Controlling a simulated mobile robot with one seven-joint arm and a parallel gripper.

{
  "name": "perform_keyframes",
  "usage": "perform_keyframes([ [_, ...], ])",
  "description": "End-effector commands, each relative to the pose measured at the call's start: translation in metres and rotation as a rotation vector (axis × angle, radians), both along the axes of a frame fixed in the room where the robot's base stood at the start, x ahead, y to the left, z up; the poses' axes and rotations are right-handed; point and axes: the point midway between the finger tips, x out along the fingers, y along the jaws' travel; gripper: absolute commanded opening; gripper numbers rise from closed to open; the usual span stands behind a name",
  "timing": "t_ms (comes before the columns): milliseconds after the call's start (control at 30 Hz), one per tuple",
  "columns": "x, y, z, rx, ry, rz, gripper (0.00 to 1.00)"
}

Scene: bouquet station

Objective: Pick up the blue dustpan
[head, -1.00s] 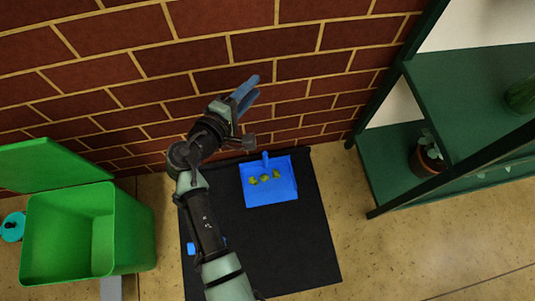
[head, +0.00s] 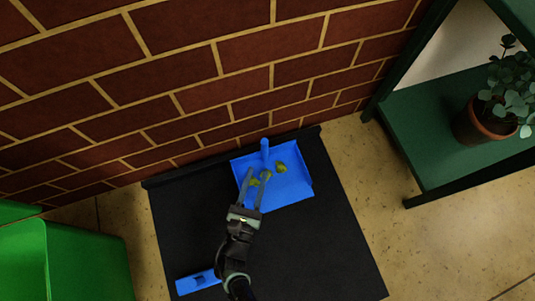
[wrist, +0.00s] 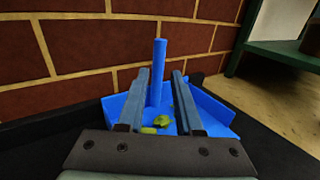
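The blue dustpan (head: 290,186) lies on the black mat close to the brick wall, its short handle (head: 265,150) standing up at the wall side. Several yellow-green bits (head: 281,167) lie in its pan. My gripper (head: 254,178) is over the pan with its fingers apart and pointing toward the handle. In the wrist view the upright handle (wrist: 158,72) shows beyond and between the two open fingers (wrist: 157,80), and the pan (wrist: 212,112) spreads below them. Nothing is between the fingertips that I can see held.
The black mat (head: 300,255) has free room at the front right. A blue object (head: 198,281) lies at its front left. A green bin (head: 85,265) stands at left. The brick wall (head: 150,90) rises behind. A green shelf (head: 425,125) with a potted plant (head: 485,122) stands at right.

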Motion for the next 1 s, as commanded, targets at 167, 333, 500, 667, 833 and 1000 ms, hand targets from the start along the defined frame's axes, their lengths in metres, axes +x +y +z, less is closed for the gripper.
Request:
perform_keyframes([
  [167, 0.023, -0.008, -0.003, -0.006, -0.002, 0.0, 0.34],
  [333, 0.054, -0.015, -0.003, -0.004, -0.003, 0.0, 0.34],
  [500, 0.071, -0.02, -0.001, -0.004, 0.0, 0.001, 0.34],
  [667, 0.083, -0.023, 0.001, -0.004, -0.002, 0.002, 0.34],
  [833, 0.108, -0.029, 0.004, -0.002, -0.001, 0.0, 0.34],
  [1000, 0.122, -0.033, 0.006, -0.003, 0.001, 0.003, 0.34],
])
